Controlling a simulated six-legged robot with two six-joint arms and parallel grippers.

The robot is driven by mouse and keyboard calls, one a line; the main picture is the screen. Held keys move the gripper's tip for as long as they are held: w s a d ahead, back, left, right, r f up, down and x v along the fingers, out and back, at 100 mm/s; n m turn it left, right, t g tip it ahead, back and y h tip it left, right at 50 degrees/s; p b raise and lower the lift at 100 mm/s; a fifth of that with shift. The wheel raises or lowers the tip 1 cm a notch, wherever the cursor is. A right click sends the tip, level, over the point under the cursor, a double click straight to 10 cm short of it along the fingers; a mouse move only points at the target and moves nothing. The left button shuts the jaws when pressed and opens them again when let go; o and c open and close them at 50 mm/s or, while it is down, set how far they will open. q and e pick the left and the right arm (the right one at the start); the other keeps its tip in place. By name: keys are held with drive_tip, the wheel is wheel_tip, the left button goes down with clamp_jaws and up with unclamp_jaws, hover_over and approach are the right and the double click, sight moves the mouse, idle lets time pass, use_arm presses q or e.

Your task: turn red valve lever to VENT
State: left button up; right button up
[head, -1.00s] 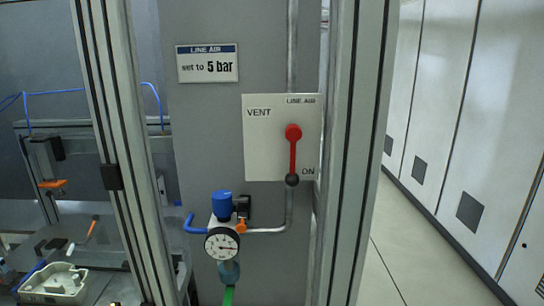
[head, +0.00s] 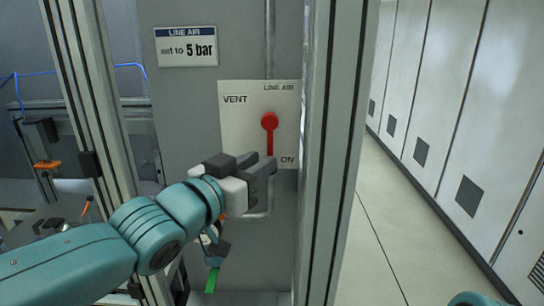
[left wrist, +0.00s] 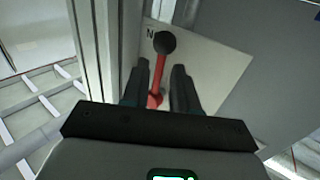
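The red valve lever (head: 269,138) hangs straight down from its round red hub toward the ON mark on the white plate (head: 240,130). VENT is printed at the plate's upper left. My left gripper (head: 268,168) is at the lever's lower end and hides its black knob in the head view. In the left wrist view, the red lever (left wrist: 159,72) with its black knob (left wrist: 165,42) lies between the two spread fingers of the left gripper (left wrist: 160,85). Gaps show on both sides, so the gripper is open. My right gripper is not in view.
An aluminium post (head: 335,150) stands close right of the plate, and another post (head: 90,120) stands left. A pressure gauge below the plate is mostly hidden by my left arm. A green strip (head: 212,281) hangs below. White cabinets (head: 450,120) line the right, beyond clear floor.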

sight(270, 145)
use_arm(q)
drive_tip(key=x, duration=0.4)
drive_tip(key=shift+w+d+p, duration=0.1)
drive_tip(key=shift+w+p, duration=0.15)
drive_tip(key=shift+p, duration=0.05)
drive_tip(key=shift+s, duration=0.1)
clamp_jaws()
